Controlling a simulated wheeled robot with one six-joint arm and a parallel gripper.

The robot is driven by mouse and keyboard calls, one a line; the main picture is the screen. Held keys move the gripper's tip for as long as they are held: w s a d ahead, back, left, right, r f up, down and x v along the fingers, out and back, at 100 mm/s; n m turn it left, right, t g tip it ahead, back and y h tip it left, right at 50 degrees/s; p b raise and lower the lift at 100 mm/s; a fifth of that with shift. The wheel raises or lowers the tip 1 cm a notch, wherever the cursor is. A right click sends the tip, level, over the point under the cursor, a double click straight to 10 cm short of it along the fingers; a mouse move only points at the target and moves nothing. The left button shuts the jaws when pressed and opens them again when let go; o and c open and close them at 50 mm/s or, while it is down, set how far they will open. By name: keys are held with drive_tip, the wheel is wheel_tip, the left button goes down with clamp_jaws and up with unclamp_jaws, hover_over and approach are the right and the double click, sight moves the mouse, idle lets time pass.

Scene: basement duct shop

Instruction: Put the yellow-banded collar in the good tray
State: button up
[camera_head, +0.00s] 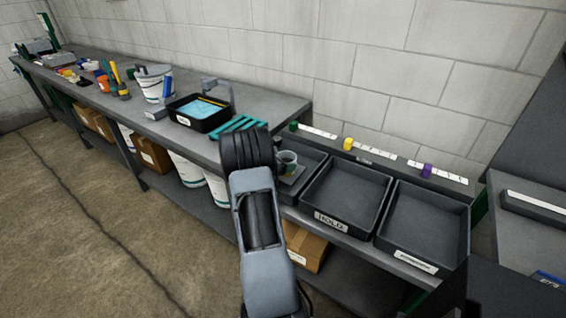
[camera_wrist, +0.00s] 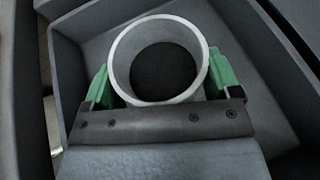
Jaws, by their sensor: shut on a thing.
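My gripper (camera_wrist: 160,80) is shut on a pale grey, open-ended collar (camera_wrist: 160,101), with green fingers on either side of it. The collar (camera_head: 288,157) also shows in the head view, at the leftmost dark tray (camera_head: 309,151), just right of my arm. It is over or inside that tray; whether it touches the floor I cannot tell. No yellow band shows on the visible part of the collar. My arm hides the front of the leftmost tray and any label there. In the wrist view, grey tray walls (camera_wrist: 255,60) surround the collar.
The middle tray (camera_head: 345,208), labelled HOLD, and the right tray (camera_head: 424,225) look empty. Green, yellow (camera_head: 348,144) and purple blocks sit on a ledge behind. A teal rack (camera_head: 238,125), a black bin (camera_head: 200,122) and a white bucket stand left along the bench.

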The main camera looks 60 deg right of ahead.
drive_tip(key=shift+f, duration=0.1)
drive_tip(key=o, duration=0.8)
drive_tip(key=shift+o, duration=0.2)
drive_tip(key=shift+a+r, duration=0.1)
drive_tip(key=shift+r, duration=0.15)
drive_tip(key=v, duration=1.2)
drive_tip(key=s+a+r+m+t+y, duration=0.1)
drive_tip(key=s+a+m+t+y, duration=0.1)
drive_tip(key=a, duration=1)
drive_tip(key=s+a+r+m+t+y, duration=0.2)
drive_tip(key=a+m+y, duration=0.4)
drive_tip(key=a, duration=0.7)
drive_tip(key=s+a+r+m+t+y, duration=0.2)
drive_tip(key=s+a+m+t+y, duration=0.1)
drive_tip(key=a, duration=1)
drive_tip(key=s+m+y, duration=0.1)
drive_tip(key=s+m, duration=0.1)
drive_tip(key=m, duration=0.1)
drive_tip(key=shift+t+y, duration=0.3)
drive_tip(key=shift+y, duration=0.1)
